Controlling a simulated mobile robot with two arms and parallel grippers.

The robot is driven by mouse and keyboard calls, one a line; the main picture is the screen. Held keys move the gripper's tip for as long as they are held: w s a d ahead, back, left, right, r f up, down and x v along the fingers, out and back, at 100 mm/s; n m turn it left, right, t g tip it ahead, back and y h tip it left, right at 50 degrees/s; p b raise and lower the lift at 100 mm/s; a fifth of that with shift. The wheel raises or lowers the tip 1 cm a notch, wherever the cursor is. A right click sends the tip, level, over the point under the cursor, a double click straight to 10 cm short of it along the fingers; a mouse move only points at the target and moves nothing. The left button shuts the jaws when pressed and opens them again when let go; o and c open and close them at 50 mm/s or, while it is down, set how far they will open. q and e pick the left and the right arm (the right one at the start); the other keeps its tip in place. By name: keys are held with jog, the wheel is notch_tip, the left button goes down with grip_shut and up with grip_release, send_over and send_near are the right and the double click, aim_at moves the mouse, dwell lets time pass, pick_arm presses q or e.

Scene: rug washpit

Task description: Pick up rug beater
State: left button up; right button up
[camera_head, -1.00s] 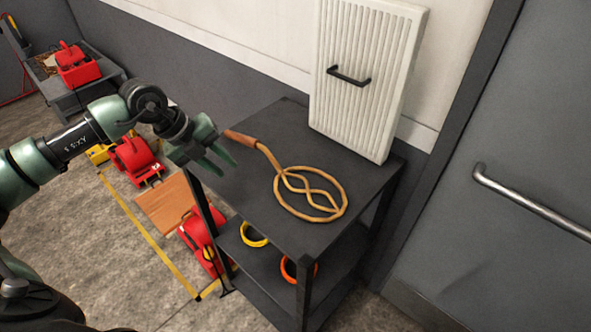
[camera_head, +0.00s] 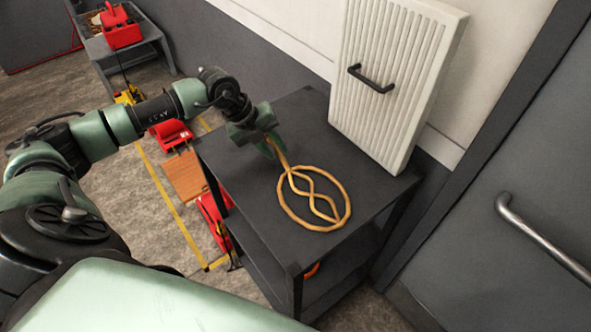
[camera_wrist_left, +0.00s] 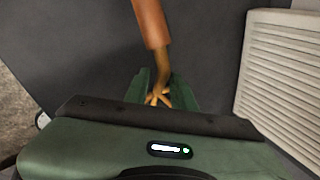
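The rug beater (camera_head: 283,202) has a tan looped head that lies on the dark top of the shelf cart (camera_head: 250,193). My left gripper (camera_head: 274,149) is low over the cart top at the beater's neck and hides the handle in the head view. In the left wrist view, the beater's brown handle (camera_wrist_left: 151,22) points up the picture. There my left gripper (camera_wrist_left: 163,92) has its green fingers on both sides of the thin neck, close to it. Whether they are clamped on it I cannot tell. My right gripper is not in view.
A white ribbed panel (camera_head: 391,85) with a black handle stands at the cart's back, against the wall. A grey door (camera_head: 510,160) is on the right. Red machines (camera_head: 171,134) and a wooden board (camera_head: 185,177) are on the floor left of the cart.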

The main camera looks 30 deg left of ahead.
pick_arm(q)
jog(key=shift+x, duration=1.05)
jog(key=shift+w+d+f, duration=0.1)
jog(key=shift+w, duration=0.1)
jog(key=shift+s, duration=0.1)
grip_shut()
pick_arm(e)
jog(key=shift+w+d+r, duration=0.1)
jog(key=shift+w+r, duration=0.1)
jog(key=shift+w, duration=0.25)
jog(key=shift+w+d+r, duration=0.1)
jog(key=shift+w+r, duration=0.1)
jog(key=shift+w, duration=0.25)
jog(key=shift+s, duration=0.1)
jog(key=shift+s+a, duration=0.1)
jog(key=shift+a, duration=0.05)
